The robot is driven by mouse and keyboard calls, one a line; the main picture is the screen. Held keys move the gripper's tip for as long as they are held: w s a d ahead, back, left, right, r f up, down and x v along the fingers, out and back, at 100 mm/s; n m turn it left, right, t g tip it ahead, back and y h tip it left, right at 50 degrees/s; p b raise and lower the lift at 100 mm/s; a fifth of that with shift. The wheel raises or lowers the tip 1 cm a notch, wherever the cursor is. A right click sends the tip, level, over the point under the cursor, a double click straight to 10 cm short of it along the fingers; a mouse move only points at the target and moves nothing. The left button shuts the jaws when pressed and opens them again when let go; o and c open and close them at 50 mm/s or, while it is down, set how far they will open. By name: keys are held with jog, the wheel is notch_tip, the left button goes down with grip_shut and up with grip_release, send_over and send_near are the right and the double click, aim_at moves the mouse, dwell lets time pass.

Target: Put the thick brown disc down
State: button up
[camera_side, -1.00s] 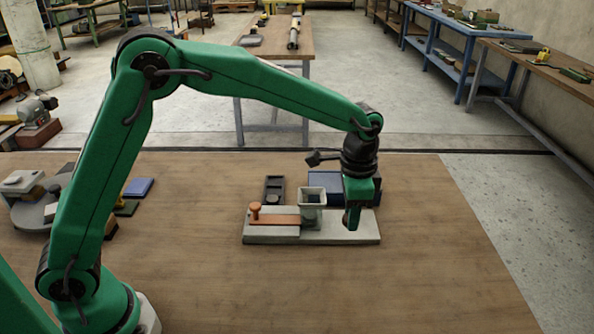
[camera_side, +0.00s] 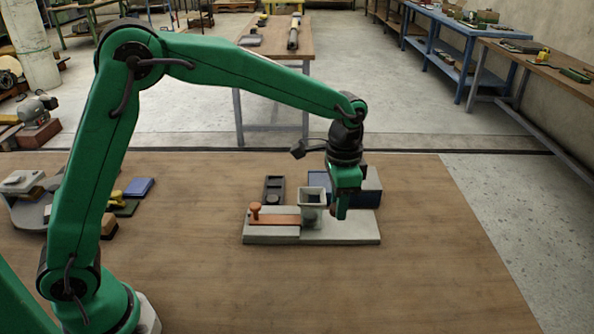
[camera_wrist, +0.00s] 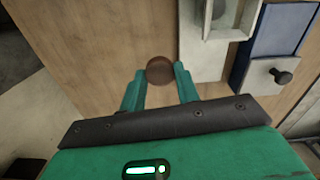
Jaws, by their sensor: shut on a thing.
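The brown disc (camera_wrist: 160,69) is between the fingertips of my gripper (camera_wrist: 159,73) in the wrist view. It is round and dark brown, and my gripper is shut on it. Bare wooden tabletop shows around it in that view.
A square grey hopper (camera_side: 312,196) and an orange slide with a knob (camera_side: 272,219) sit on the base plate. A blue box (camera_side: 365,190) stands behind, with a dark knob (camera_wrist: 283,76). A dark tray (camera_side: 274,190) lies behind left. The wooden tabletop (camera_side: 440,260) is clear in front and right.

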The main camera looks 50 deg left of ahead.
jog(key=s+a+r+n, duration=0.2)
jog(key=s+a+n, duration=0.15)
jog(key=a, duration=0.35)
jog(key=s+a+r+n, duration=0.2)
jog(key=a+r+n, duration=0.15)
jog(key=a, duration=0.35)
jog(key=w+d+f+m, duration=0.3)
jog(key=d+m, duration=0.1)
jog(key=d, duration=0.4)
jog(key=w+d+f+m, duration=0.3)
jog(key=d+m, duration=0.1)
jog(key=d, duration=0.5)
jog(key=shift+d+f, duration=0.15)
jog(key=shift+f, duration=0.2)
send_over(338, 224)
jog(key=f, duration=0.7)
jog(key=shift+w+a+f, duration=0.1)
jog(key=shift+a, duration=0.1)
notch_tip(338, 224, down, 2)
jog(key=shift+d+f, duration=0.1)
jog(key=shift+f, duration=0.65)
jog(key=shift+f, duration=0.2)
